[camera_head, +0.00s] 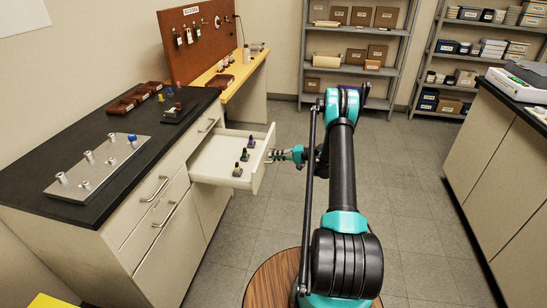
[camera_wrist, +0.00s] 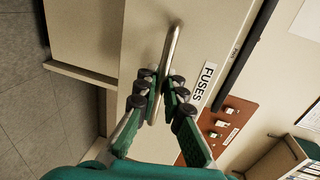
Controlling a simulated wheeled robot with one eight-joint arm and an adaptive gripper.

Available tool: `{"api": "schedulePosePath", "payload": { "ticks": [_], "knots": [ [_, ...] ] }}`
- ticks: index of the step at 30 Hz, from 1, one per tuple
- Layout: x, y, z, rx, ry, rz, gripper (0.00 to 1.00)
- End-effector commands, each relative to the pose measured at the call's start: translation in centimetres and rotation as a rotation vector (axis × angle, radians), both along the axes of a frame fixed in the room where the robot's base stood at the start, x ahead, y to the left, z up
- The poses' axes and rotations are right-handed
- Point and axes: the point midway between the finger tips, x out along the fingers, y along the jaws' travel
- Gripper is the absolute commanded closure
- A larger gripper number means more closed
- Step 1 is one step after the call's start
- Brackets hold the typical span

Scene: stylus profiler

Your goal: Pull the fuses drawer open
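The fuses drawer (camera_head: 222,172) is a white drawer pulled well out of the bench cabinet in the head view. Small dark pieces with coloured tops stand inside it. In the wrist view its beige front (camera_wrist: 215,25) carries a white FUSES label (camera_wrist: 203,85) and a metal bar handle (camera_wrist: 175,38). My gripper (camera_wrist: 160,91) has its black-padded fingers on both sides of this handle, drawn in close around it, and appears shut on it. In the head view my gripper (camera_head: 271,155) is at the drawer's front; the handle is hidden there.
The black bench top (camera_head: 58,208) holds a metal plate (camera_head: 100,165) with posts. Closed drawers with handles lie left of the open one. A wooden bench with a brown tool board (camera_head: 200,45) stands behind. Shelves line the back, another counter (camera_head: 505,160) the right. Floor between is clear.

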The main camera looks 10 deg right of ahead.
Motion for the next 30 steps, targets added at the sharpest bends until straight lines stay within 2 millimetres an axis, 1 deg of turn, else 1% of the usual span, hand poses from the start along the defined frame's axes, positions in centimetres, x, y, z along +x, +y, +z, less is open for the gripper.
{"api": "schedulePosePath", "payload": {
  "ticks": [2,10,14,17,24,27,30],
  "knots": [
    [0.0,0.0,0.0,0.000,0.000,0.000,0.83],
    [0.0,0.0,0.0,0.000,0.000,0.000,0.83],
    [-0.2,-0.7,0.2,0.000,0.000,-0.001,0.83],
    [-0.7,-2.1,0.5,0.000,0.000,-0.003,0.83],
    [-2.3,-6.7,1.5,0.000,-0.001,-0.004,0.83],
    [-2.9,-8.4,1.9,0.000,-0.001,-0.004,0.83],
    [-3.4,-9.6,2.1,0.000,0.001,-0.002,0.83]
  ]
}}
